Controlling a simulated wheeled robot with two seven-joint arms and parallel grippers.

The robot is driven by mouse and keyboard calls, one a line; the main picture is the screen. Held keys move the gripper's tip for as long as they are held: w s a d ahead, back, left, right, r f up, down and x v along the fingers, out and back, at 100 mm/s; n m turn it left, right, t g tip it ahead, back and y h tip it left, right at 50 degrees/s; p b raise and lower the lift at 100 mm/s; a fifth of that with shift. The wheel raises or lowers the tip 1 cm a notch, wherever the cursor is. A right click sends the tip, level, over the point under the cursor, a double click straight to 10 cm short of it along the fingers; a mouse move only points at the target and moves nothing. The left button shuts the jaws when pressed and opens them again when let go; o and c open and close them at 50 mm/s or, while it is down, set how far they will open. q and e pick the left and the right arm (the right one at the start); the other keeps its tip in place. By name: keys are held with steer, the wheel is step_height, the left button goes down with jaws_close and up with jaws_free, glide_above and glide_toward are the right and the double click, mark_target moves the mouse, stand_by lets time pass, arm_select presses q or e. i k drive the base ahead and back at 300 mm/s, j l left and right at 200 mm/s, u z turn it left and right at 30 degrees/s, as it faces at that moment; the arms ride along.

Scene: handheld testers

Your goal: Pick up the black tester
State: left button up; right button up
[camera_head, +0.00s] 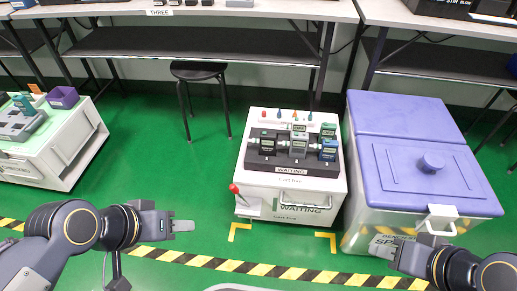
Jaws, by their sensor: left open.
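A dark tester that looks black (267,142) stands upright at the left of the front row in a dark tray (262,163) on a white cart. A grey tester (298,145) and a blue tester (328,150) stand to its right. A green tester (328,131) and a pale one are behind. My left gripper (183,225) is open and empty over the green floor, left of the cart and apart from it. My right gripper (398,252) is at the lower right, in front of the purple-lidded bin; its fingers are hard to make out.
The white cart (313,215) has a front handle and a red-knobbed lever (234,188) at its left. The purple-lidded bin (390,180) stands close on its right. Another cart (75,150) is at far left, a black stool (198,71) behind. Open floor lies between the carts.

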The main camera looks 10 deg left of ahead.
mark_target(267, 142)
steer(key=j+z, duration=0.3)
steer(key=j, duration=1.2)
steer(key=i+j+z, duration=0.25)
steer(key=i+j, duration=0.2)
steer(key=j, duration=0.25)
steer(key=i+j+z, duration=0.15)
steer(key=j, duration=0.25)
steer(key=i+j, duration=0.1)
steer(key=i, duration=0.2)
